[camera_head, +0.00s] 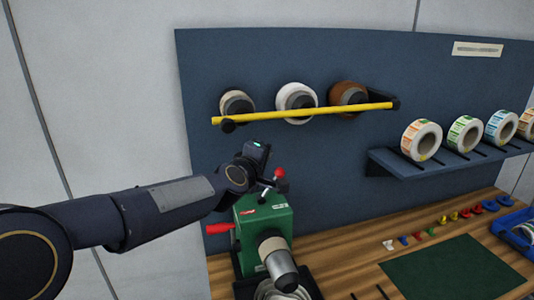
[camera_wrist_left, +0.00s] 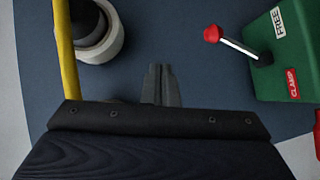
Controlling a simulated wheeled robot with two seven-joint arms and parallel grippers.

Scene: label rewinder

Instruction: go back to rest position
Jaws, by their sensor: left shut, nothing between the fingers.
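My left arm comes in from the left in the head view and ends at my left gripper (camera_head: 258,155), just above the green rewinder (camera_head: 262,222) and below the yellow bar (camera_head: 300,113). In the left wrist view the two fingers of the gripper (camera_wrist_left: 160,84) are together, with nothing between them, in front of the blue board. The rewinder also shows in the left wrist view (camera_wrist_left: 285,65), to the right of the fingers. Its red-knobbed lever (camera_wrist_left: 213,34) points toward them, apart from them. My right gripper is not in view.
The blue board (camera_head: 215,75) carries several rolls behind the yellow bar. A shelf (camera_head: 440,165) with label rolls is at the right. The wooden table (camera_head: 350,250) holds a green mat (camera_head: 452,268), small coloured pieces and a blue bin (camera_head: 515,238). The wall at the left is bare.

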